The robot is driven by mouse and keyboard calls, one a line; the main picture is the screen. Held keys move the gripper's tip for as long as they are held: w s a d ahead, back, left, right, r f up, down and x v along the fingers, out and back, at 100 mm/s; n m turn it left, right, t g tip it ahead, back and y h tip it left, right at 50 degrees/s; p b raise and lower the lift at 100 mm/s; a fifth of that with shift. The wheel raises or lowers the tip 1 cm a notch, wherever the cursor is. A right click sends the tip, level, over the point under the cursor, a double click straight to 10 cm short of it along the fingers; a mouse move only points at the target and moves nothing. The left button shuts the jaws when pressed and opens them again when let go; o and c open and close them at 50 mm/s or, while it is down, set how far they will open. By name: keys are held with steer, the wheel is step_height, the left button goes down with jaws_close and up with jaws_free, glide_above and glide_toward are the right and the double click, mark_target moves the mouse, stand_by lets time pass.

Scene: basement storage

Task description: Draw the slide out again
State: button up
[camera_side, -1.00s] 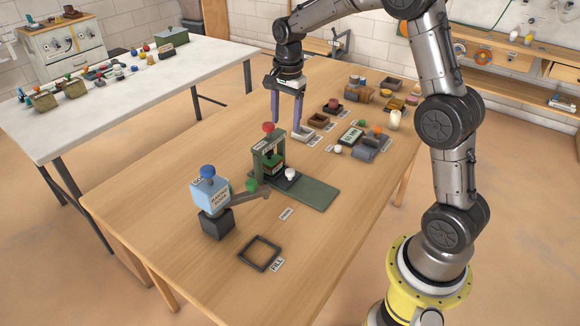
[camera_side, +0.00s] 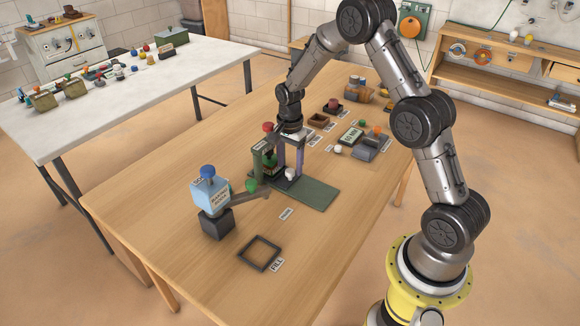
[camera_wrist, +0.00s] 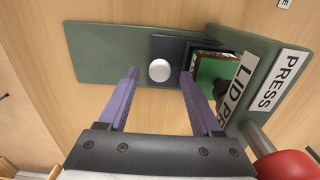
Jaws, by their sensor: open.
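The lid press (camera_side: 258,162), a green frame with a red knob (camera_side: 268,127), stands on the table with a green base plate (camera_side: 318,193). Its dark slide (camera_wrist: 163,44) carries a round white knob (camera_wrist: 160,70); the knob also shows in the side view (camera_side: 290,174). The slide sits at the press end of the plate. A green-topped item (camera_wrist: 215,70) stands on it under the press, partly hidden by the frame. My gripper (camera_wrist: 160,74) is open, and its two purple fingers lie on either side of the white knob. I cannot tell whether they touch it.
A blue box labelled baking soda (camera_side: 210,194) sits on a dark stand left of the press, with an arm reaching toward it. A dark square frame (camera_side: 260,253) marked FILL lies in front. Small trays and a grey block (camera_side: 370,148) stand behind. The right front table is clear.

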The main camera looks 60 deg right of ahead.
steer(key=shift+f, duration=0.75)
jaws_close()
stand_by(0.9)
